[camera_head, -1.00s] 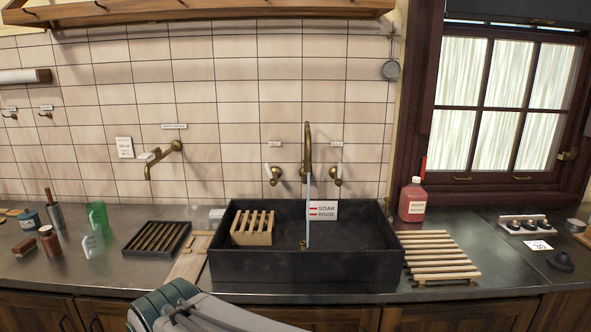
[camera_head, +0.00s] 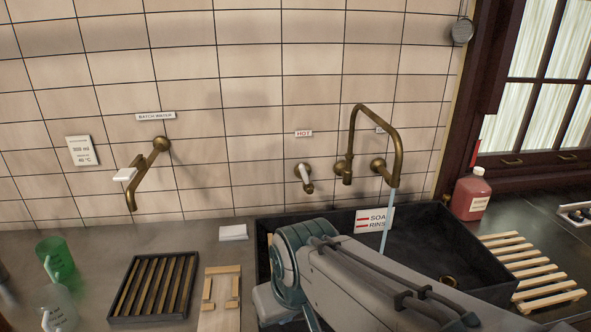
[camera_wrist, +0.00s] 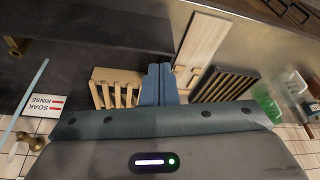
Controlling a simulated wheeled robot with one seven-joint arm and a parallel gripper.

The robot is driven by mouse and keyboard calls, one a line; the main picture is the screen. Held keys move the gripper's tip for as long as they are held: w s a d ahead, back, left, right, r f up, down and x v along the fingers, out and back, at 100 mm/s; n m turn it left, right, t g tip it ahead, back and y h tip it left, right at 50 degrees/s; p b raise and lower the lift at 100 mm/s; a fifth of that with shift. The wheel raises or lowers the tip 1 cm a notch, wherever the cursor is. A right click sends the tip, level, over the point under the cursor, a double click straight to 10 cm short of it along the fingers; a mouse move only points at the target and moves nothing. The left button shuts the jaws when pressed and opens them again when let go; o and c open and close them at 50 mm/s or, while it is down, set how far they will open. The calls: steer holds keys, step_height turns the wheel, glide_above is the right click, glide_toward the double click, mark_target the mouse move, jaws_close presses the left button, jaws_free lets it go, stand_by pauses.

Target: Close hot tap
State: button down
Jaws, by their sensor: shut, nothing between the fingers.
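The hot tap (camera_head: 304,177) is a small brass wall tap with a white lever, under the red HOT label (camera_head: 303,134). The lever points upward, slightly tilted. A thin stream of water (camera_head: 386,232) runs from the tall brass spout (camera_head: 397,140) into the black sink (camera_head: 431,245). A second tap (camera_head: 379,167) sits right of the spout's base. My gripper (camera_wrist: 158,84) is shut and empty in the wrist view, over the sink area near the slatted wooden rack (camera_wrist: 103,88). In the head view my arm hides its fingers. It is apart from the tap.
A SOAK/RINSE sign (camera_head: 373,220) stands at the sink's back edge. The batch-water spout (camera_head: 150,170) is on the wall at left. A slatted black tray (camera_head: 153,288) and green jug (camera_head: 56,258) are on the counter. A red bottle (camera_head: 470,195) stands right of the sink.

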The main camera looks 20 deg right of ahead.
mark_target(306, 179)
steer(key=w+d+f+n+t+h+b, duration=0.1)
steer(key=w+d+f+n+t, duration=0.15)
steer(key=w, duration=0.85)
steer(key=w+d+f+n+t+h, duration=0.1)
steer(key=w+d+n+t+h, duration=0.15)
steer(key=w, duration=0.85)
steer(key=w+d+f+n+t+h+b, duration=0.1)
steer(key=w+d+f+n+t, duration=0.15)
steer(key=w, duration=0.75)
steer(key=w+d+r+n+t+h+p, duration=0.3)
steer(key=w+d+h, duration=0.4)
steer(key=w+d, duration=0.5)
steer(key=d+n+t, duration=0.1)
steer(key=n, duration=0.1)
steer(key=shift+w+d+r+n, duration=0.3)
steer(key=shift+w+r+n, duration=0.05)
steer(key=shift+h, duration=0.35)
